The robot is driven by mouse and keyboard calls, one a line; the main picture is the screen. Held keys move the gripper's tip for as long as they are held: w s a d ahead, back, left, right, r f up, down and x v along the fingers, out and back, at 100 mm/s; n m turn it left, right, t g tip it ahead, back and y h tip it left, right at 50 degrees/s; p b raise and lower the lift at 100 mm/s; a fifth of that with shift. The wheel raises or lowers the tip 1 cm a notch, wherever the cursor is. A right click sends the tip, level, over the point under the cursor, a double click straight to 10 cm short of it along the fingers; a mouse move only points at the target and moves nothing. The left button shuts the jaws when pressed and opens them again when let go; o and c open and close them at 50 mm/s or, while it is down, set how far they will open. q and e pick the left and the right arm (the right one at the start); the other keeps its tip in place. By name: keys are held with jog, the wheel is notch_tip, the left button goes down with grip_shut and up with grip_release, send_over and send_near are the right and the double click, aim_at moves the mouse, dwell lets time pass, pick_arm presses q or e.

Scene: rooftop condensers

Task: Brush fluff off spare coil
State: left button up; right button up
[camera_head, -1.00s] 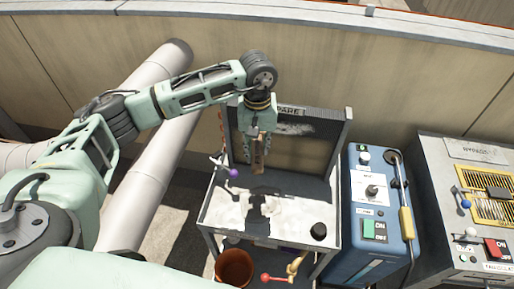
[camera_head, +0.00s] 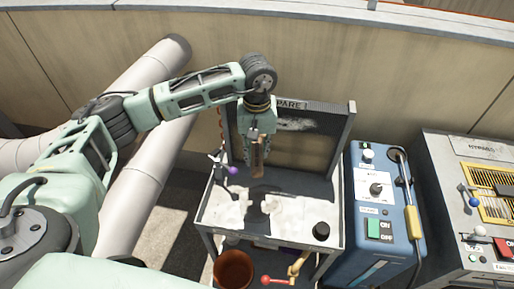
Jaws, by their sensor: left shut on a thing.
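The spare coil (camera_head: 318,151) is a dark upright panel in a grey frame at the back of a small bench, under a partly hidden "SPARE" label (camera_head: 291,105). A pale smear of fluff (camera_head: 298,125) lies across its upper part. My left gripper (camera_head: 258,155) points down in front of the coil's left part, shut on a tan, wooden-looking brush (camera_head: 258,169). The brush hangs above the bench top; its bristles are hard to make out, and I cannot tell whether it touches the coil. The gripper hides part of the coil. My right gripper is not in view.
The bench top (camera_head: 287,215) has white sheet-like patches, a black knob (camera_head: 321,231) and a purple-knobbed lever (camera_head: 233,170). A brown pot (camera_head: 234,268) and red-handled valve (camera_head: 267,280) sit below. A blue switch box (camera_head: 378,225) and grey bypass unit (camera_head: 480,200) stand right.

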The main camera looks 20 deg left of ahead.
pick_arm(q)
jog(key=shift+w+r+p, duration=0.1)
jog(key=shift+r+p, duration=0.65)
jog(key=shift+r, duration=1.45)
jog(key=shift+f+b, duration=2.1)
jog(key=shift+f, duration=0.1)
jog(key=shift+r+p, duration=0.9)
jog(key=shift+r, duration=1.3)
jog(key=shift+s+d, duration=0.25)
jog(key=shift+s, duration=0.65)
jog(key=shift+f, duration=0.15)
